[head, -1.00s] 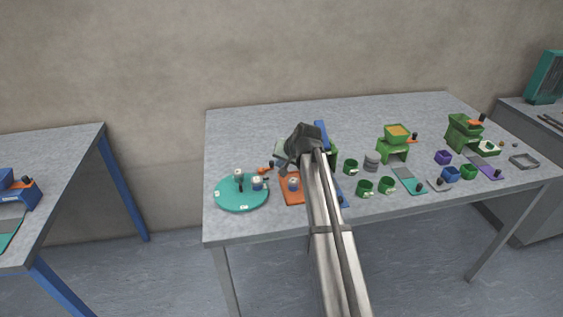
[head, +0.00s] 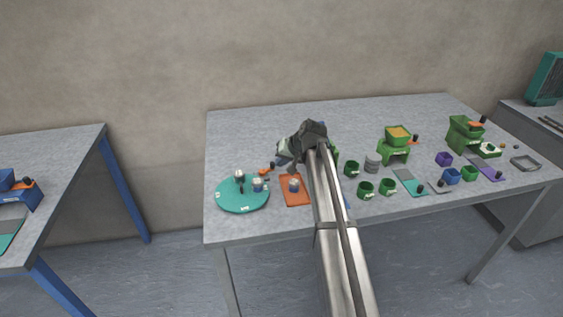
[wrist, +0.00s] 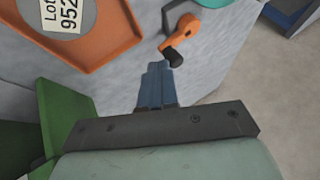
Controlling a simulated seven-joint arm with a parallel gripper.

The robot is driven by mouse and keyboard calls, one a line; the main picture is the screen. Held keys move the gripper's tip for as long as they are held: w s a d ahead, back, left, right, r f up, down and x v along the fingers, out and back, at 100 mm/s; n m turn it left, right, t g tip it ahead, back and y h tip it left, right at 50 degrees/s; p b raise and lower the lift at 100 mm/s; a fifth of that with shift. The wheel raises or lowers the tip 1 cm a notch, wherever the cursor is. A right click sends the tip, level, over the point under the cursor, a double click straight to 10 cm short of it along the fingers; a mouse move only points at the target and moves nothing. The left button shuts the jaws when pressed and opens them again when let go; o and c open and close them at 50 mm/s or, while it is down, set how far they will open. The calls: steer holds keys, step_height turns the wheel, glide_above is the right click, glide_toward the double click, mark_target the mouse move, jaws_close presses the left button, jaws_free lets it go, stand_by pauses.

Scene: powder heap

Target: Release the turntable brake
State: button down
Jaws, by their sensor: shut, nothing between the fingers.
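The teal round turntable (head: 230,205) lies at the left front of the table, with small pale-topped pieces on it. Its orange brake lever with a black knob (head: 267,171) sits at the disc's back right. In the wrist view the orange lever (wrist: 180,36) and its black knob (wrist: 172,57) lie just beyond my fingertips, and a bit of the teal disc (wrist: 212,2) shows at the top edge. My gripper (wrist: 157,70) is shut and empty, its blue fingers together and pointing towards the knob. They look apart from it. In the head view my gripper (head: 282,154) is right of and behind the lever.
An orange tray (head: 293,201) with a labelled round piece is right of the turntable; it also shows in the wrist view (wrist: 120,50). A green object (wrist: 62,112) stands close to my gripper. Green cups (head: 365,190) and green stands (head: 395,152) are farther right. The table's back left is clear.

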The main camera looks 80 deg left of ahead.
steer(key=a+n+g+h, duration=0.1)
steer(key=a+n, duration=0.1)
steer(key=shift+a+n, duration=0.1)
steer(key=shift+n, duration=0.3)
steer(key=a+n+g+h, duration=0.1)
steer(key=n, duration=0.1)
steer(key=s+a+n+h, duration=0.1)
steer(key=n, duration=0.1)
steer(key=shift+a+g+h, duration=0.1)
steer(key=shift+g+h, duration=0.2)
steer(key=shift+g, duration=0.1)
steer(key=shift+s, duration=0.15)
steer(key=shift+s+a, duration=0.45)
steer(key=shift+a, duration=0.05)
steer(key=shift+s+a+n+h, duration=0.3)
steer(key=shift+a+n+h, duration=0.1)
steer(key=shift+n, duration=0.4)
steer(key=shift+s+a, duration=0.1)
steer(key=shift+s, duration=0.3)
steer(key=shift+s, duration=0.1)
